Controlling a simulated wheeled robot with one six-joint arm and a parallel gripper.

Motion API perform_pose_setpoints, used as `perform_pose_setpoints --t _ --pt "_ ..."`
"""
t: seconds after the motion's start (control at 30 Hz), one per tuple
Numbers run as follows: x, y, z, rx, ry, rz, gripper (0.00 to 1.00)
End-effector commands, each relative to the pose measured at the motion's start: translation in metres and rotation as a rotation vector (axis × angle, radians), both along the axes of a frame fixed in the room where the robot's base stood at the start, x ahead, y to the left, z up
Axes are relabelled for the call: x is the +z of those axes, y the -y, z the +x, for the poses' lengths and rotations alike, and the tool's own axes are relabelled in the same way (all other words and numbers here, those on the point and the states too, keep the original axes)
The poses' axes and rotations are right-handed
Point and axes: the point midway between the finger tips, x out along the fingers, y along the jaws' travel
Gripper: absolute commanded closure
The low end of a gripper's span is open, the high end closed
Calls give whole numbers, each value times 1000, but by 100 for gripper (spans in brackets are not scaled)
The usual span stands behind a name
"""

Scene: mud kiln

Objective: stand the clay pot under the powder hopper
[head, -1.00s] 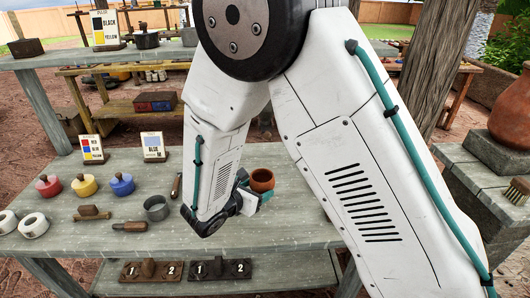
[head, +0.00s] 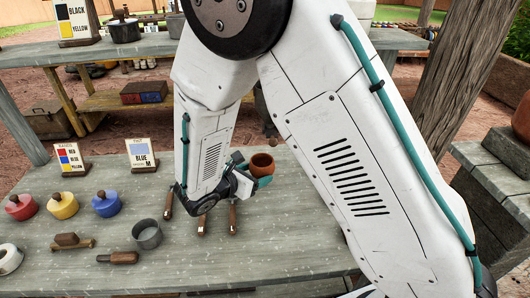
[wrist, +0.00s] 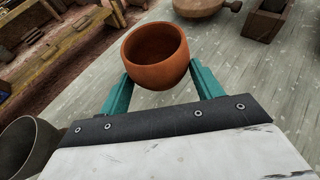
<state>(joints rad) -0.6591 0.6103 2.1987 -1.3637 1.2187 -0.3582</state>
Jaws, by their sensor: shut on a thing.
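The clay pot (head: 262,164) is a small round orange-brown pot with an open top. My gripper (head: 252,171) is shut on it, with teal fingers on either side, over the right part of the grey table. In the wrist view the pot (wrist: 155,60) sits between the fingertips of my gripper (wrist: 160,78), mouth showing and looking empty. I cannot tell how far it is above the table. I cannot make out the powder hopper; a pale thing (head: 357,8) at the top is mostly cut off and partly behind my arm.
On the table (head: 300,260) stand red, yellow and blue lidded pots (head: 62,205), a grey metal cup (head: 147,235), wooden-handled tools (head: 202,222) and two signs (head: 143,155). A wooden post (head: 463,90) and a stone ledge (head: 480,160) stand at right. The front right table is clear.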

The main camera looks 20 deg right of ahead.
Motion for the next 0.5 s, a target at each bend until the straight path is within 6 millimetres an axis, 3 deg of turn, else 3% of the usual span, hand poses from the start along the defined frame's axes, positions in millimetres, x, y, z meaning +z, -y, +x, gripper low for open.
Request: perform_pose_setpoints --t 0.3,0.5 --pt "-8 42 75 -8 1 -1 66" --pt "-12 59 109 -6 1 0 66"
